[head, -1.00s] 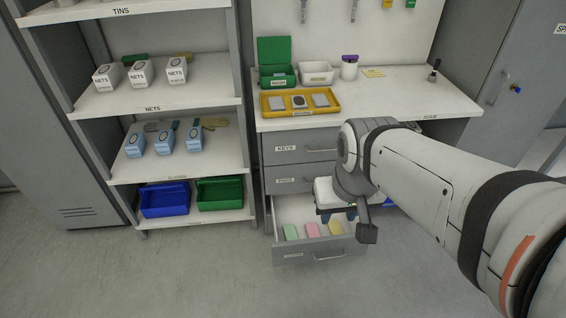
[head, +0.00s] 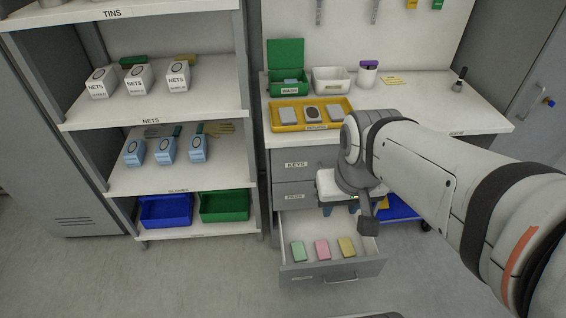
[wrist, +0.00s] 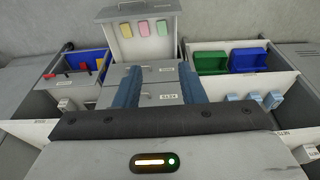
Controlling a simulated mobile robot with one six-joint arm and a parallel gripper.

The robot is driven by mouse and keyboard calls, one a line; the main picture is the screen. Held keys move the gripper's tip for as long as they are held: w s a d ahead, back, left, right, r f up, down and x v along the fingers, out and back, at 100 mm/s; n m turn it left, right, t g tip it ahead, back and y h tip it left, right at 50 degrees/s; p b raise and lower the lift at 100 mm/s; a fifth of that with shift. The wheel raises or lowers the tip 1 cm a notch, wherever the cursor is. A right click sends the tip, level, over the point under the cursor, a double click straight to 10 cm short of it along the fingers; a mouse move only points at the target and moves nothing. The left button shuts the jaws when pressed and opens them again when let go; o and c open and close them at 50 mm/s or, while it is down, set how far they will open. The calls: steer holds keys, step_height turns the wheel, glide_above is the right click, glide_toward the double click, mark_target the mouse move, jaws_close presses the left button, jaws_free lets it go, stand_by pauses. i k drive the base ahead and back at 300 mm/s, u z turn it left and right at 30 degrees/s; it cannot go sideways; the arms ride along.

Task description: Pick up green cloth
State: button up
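The green cloth (head: 298,251) is a small folded block at the left of a row in the open bottom drawer (head: 318,271). The pink cloth (head: 322,249) is beside it, then the yellow cloth (head: 346,247). In the wrist view, turned about, the green cloth (wrist: 162,27) is on the right of the row. My gripper (wrist: 158,70) is open, its blue fingers wide apart with nothing between them. In the head view my gripper (head: 340,209) hangs behind and above the cloths, partly hidden by my arm. It is clear of them.
The shelf unit (head: 196,232) stands left of the drawers, with blue (head: 166,209) and green (head: 224,206) bins low down. The worktop (head: 428,112) above holds a yellow tray (head: 274,119). Closed drawers (head: 299,165) sit above the open one. The floor in front is clear.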

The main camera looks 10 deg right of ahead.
mark_target(298, 249)
steer(key=z, duration=2.2)
steer(key=k, duration=0.9)
steer(key=u, duration=1.5)
steer(key=i, duration=1)
steer(key=u, duration=0.1)
